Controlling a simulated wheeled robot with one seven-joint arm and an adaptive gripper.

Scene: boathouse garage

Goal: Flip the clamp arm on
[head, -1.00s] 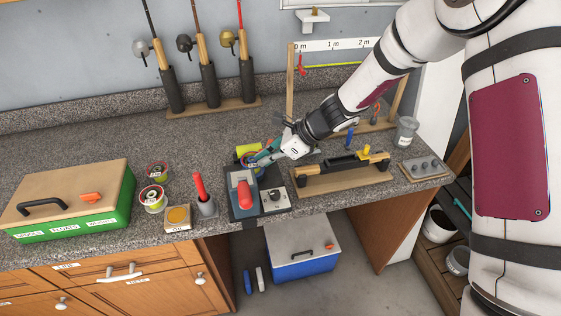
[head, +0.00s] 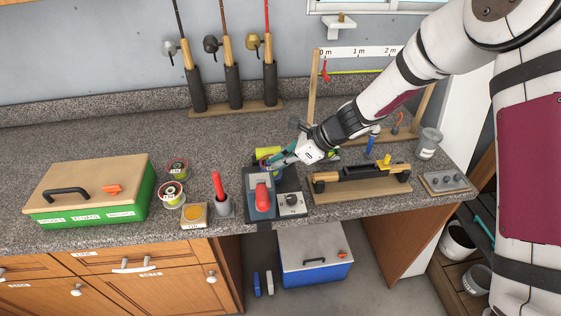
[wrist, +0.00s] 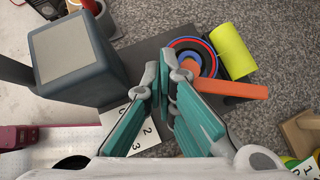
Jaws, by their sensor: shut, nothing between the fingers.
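A dark plate on the worktop carries a device with a grey block (head: 259,181) and a red handle (head: 263,198). In the wrist view the grey block (wrist: 80,60) is at upper left. An orange arm (wrist: 235,89), probably the clamp arm, reaches right from a round blue, red and black piece (wrist: 205,52). My gripper (head: 279,159) is behind the device, low over the plate. In the wrist view my gripper (wrist: 164,72) is shut and empty, its tips just left of the arm's orange hub. I cannot tell if they touch it.
A yellow-green cylinder (wrist: 231,50) lies beside the round piece. A white dial plate (head: 292,203) is right of the device. A grey cup with a red handle (head: 223,205) stands left, a wooden stand with a black bar (head: 365,172) right. Bare counter lies behind left.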

